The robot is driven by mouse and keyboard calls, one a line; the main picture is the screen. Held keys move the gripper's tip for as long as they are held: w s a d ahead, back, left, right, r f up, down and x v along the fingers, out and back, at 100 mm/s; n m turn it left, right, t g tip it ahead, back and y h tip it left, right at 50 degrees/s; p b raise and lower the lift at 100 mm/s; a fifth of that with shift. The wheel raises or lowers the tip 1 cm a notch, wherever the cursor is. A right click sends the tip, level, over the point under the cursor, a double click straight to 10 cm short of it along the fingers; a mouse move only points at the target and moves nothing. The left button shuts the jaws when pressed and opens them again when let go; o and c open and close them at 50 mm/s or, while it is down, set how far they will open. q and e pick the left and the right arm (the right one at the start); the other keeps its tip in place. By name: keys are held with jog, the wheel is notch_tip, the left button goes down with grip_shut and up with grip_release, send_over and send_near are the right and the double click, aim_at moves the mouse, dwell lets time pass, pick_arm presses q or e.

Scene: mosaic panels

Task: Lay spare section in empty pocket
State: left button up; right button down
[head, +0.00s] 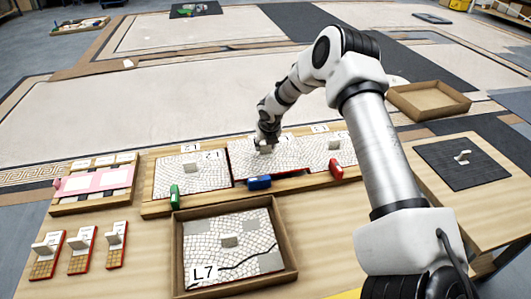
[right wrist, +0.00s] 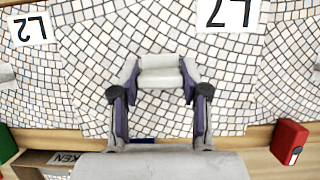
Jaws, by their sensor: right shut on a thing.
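My right gripper (head: 266,140) is shut on the pale grip block of a mosaic section (head: 250,158). The block (right wrist: 159,73) shows between the fingertips in the right wrist view. The section lies over the middle place of the long wooden rack (head: 160,207), between a left section (head: 170,180) and a right section (head: 320,155). Its red edge shows at left and front, and it looks slightly askew; I cannot tell whether it is fully seated. The pocket beneath it is hidden. My left gripper is out of view.
Green (head: 175,196), blue (head: 259,183) and red (head: 336,168) blocks line the rack's front. A framed mosaic tray (head: 179,250) with a grip block stands in front. Small tools (head: 82,250) lie at left. A black mat (head: 440,172) and an empty wooden tray (head: 395,100) are at right.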

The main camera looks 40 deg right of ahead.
notch_tip(320, 180, down, 3)
jog(key=shift+r, duration=0.2)
jog(key=c, duration=0.6)
grip_release()
jog(key=p+v, duration=0.2)
jog(key=v, duration=1)
jog(key=shift+p, duration=0.3)
jog(key=shift+r, duration=0.1)
